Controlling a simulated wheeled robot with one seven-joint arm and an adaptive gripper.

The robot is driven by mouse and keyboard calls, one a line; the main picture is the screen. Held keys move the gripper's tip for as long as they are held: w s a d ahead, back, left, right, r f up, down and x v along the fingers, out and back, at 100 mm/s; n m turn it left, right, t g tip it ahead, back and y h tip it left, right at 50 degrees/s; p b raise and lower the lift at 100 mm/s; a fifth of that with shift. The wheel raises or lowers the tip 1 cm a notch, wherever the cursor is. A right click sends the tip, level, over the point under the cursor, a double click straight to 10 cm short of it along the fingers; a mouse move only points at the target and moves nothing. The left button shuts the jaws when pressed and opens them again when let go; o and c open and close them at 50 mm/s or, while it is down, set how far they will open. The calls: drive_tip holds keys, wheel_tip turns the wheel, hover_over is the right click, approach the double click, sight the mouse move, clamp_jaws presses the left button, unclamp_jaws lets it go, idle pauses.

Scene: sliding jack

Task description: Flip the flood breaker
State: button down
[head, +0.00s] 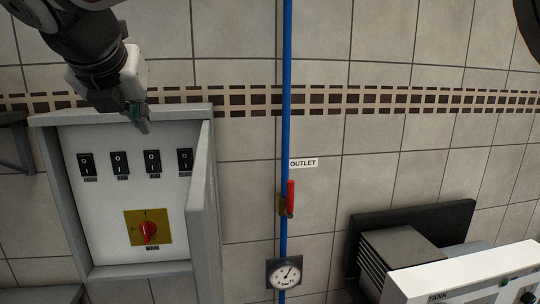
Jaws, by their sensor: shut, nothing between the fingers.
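An open grey breaker cabinet (50,190) hangs on the wall at the left of the head view. Its white panel carries a row of black rocker breakers: a far left one (86,164), a second (120,165), a third (152,161) and a far right one (185,161). The labels below them are too small to read surely, so I cannot tell which is the flood breaker. My gripper (144,127) is shut and empty. It points down at the cabinet's top edge, above the third breaker in the picture; contact cannot be told.
A red rotary main switch (149,232) on a yellow plate sits below the breakers. The cabinet door (203,210) stands open at the right. Further right run a blue pipe (285,130) with a red valve handle (290,196), a gauge (285,273) and a white tank panel (470,280).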

drive_tip(key=d+f+b+x, duration=0.1)
drive_tip(key=d+b+x, duration=0.1)
drive_tip(key=b+x, duration=0.7)
drive_tip(key=x, duration=0.4)
drive_tip(key=shift+d+f, duration=0.2)
drive_tip(key=shift+d, duration=0.1)
approach(186, 165)
wheel_tip(186, 165, down, 3)
drive_tip(key=shift+w+a+p, duration=0.25)
drive_tip(key=shift+w+p, duration=0.5)
drive_tip(key=shift+w, duration=0.4)
drive_tip(key=shift+w+a, duration=0.15)
drive_tip(key=shift+w, duration=0.5)
